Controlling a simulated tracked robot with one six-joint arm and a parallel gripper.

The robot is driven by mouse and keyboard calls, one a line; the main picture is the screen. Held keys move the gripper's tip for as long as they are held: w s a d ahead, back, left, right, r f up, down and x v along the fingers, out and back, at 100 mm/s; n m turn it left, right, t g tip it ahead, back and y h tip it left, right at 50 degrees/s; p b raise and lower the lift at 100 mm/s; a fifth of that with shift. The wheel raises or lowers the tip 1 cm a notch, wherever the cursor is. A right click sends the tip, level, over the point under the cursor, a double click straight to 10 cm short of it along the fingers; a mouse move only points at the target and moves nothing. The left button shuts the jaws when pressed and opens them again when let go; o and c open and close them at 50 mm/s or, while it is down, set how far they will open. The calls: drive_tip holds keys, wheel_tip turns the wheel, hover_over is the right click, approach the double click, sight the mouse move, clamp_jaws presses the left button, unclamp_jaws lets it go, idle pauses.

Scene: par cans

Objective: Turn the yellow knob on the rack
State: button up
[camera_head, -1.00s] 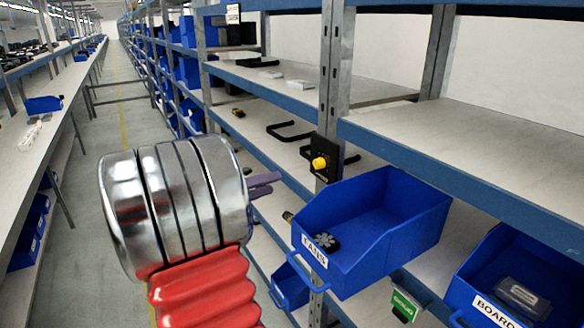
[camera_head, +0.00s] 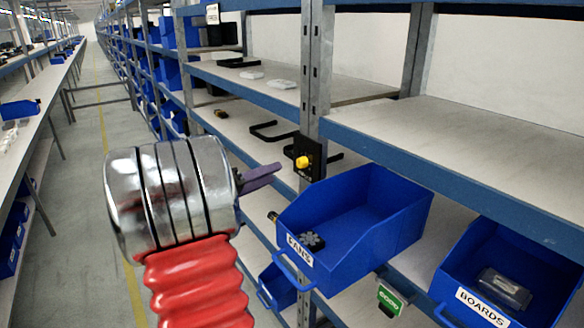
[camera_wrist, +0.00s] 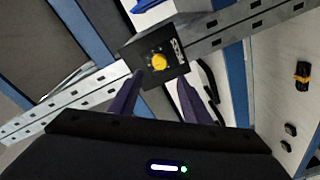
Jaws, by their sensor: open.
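The yellow knob (camera_head: 302,162) sits on a small black box (camera_head: 312,172) fixed to the grey rack upright. In the wrist view the knob (camera_wrist: 159,62) is round, on the face of the black box (camera_wrist: 172,72), just beyond my fingertips and between their lines. My gripper (camera_wrist: 160,82) has two purple fingers, spread apart with nothing between them. In the head view my gripper (camera_head: 278,168) shows to the left of the knob, partly hidden behind my own silver and red arm. I cannot tell from these frames exactly how wide the gap to the knob is.
A blue bin labelled FANS (camera_head: 345,262) juts out below and right of the knob. A blue bin labelled BOARDS (camera_head: 462,310) stands further right. Black handles (camera_head: 270,132) lie on the shelf behind. The aisle floor (camera_head: 75,200) at left is clear.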

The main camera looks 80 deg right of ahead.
sight(298, 164)
drive_tip(key=x, duration=0.9)
drive_tip(key=shift+d, duration=0.1)
drive_tip(key=c, duration=1)
drive_tip(key=shift+f, duration=0.1)
drive_tip(key=shift+c, duration=0.2)
